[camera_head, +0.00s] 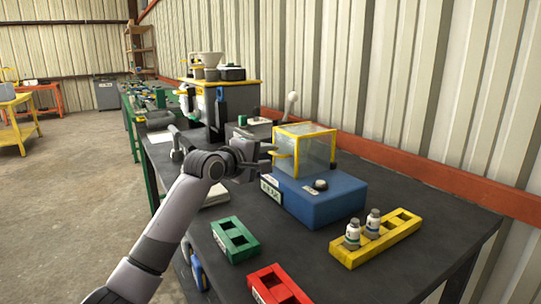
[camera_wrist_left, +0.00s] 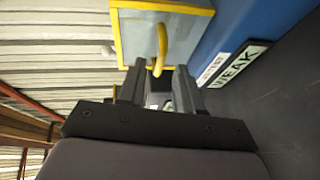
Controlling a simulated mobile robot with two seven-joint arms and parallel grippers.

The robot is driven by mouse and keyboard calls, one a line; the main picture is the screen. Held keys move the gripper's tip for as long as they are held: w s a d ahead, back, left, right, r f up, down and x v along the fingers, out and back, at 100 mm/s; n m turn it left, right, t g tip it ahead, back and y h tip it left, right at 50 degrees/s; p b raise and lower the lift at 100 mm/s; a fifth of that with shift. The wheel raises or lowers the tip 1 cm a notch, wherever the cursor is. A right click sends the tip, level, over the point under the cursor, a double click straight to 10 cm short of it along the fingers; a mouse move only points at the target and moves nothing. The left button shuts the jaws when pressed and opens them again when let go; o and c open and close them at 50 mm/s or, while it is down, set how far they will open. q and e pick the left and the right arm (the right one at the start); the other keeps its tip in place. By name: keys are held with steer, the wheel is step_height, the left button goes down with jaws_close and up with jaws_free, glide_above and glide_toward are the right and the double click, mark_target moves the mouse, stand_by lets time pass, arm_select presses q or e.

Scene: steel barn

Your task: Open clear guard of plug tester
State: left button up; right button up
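The plug tester (camera_head: 325,200) is a blue box on the dark bench, with a dark knob on top. Its clear guard (camera_head: 313,152) is a yellow-framed box, down over the tester's rear part. The guard also shows in the left wrist view (camera_wrist_left: 150,35), with a yellow curved handle (camera_wrist_left: 161,42) on its near face. My left gripper (camera_wrist_left: 158,76) is open, its fingers on either side of the handle's end; contact is not clear. In the head view the left gripper (camera_head: 268,151) is at the guard's left side. My right gripper is not in view.
A yellow rack (camera_head: 388,241) with two white bottles (camera_head: 352,234) stands front right of the tester. A green tray (camera_head: 236,240) and a red tray (camera_head: 277,287) lie in front. A larger machine (camera_head: 222,100) stands behind. A WEAK label (camera_wrist_left: 238,66) is on the tester's front.

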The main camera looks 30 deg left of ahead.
arm_select(q)
steer(key=shift+x, duration=1.25)
jaws_close()
stand_by(0.6)
